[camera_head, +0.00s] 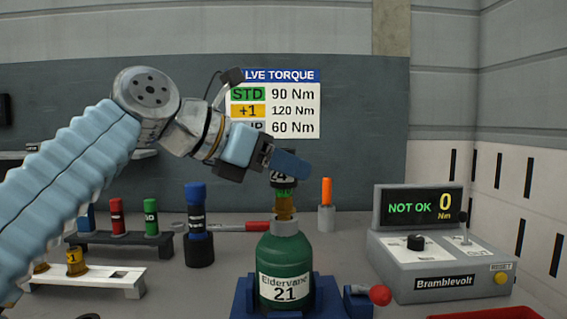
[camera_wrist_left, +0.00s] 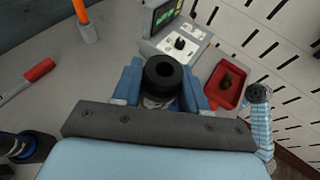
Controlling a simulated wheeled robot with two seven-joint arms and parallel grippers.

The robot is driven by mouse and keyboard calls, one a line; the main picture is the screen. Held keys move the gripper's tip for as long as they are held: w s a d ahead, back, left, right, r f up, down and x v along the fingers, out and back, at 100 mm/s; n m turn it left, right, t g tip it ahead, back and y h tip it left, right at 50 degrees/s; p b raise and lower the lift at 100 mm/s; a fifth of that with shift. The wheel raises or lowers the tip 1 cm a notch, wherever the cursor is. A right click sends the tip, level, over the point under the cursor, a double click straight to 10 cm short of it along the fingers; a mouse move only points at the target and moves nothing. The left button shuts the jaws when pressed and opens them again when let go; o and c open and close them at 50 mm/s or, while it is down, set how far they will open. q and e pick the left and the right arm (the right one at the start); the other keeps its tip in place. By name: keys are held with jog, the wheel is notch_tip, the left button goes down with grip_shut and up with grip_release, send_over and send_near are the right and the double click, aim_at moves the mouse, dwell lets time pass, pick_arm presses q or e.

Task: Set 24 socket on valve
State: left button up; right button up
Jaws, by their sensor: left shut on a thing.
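The black socket (camera_head: 283,163) has a green band, and its partly covered mark looks like 24. My left gripper (camera_head: 276,160) is shut on it. The socket is upright, directly above the brass valve (camera_head: 285,208) on the green cylinder (camera_head: 286,262) labelled Eldervane 21. Its lower end meets or overlaps the valve top; I cannot tell how far it is seated. In the left wrist view the socket's round open top (camera_wrist_left: 165,76) shows between the two blue fingers. My right gripper is not visible.
The cylinder stands in a blue clamp (camera_head: 245,299) with a red-knobbed lever (camera_head: 380,294). Right of it, the Bramblevolt console (camera_head: 440,265) reads NOT OK, 0 Nm. Left are a rack (camera_head: 118,240), a dark blue tool (camera_head: 197,235) and a red-handled wrench (camera_head: 245,226).

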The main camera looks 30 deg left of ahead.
aim_at(283, 185)
pick_arm(q)
jog(key=shift+f+b, duration=1.25)
jog(key=shift+f, duration=0.45)
jog(key=o, duration=1.2)
jog(key=shift+r, duration=0.1)
notch_tip(283, 185, up, 4)
jog(key=p, duration=0.5)
jog(key=shift+r, duration=0.9)
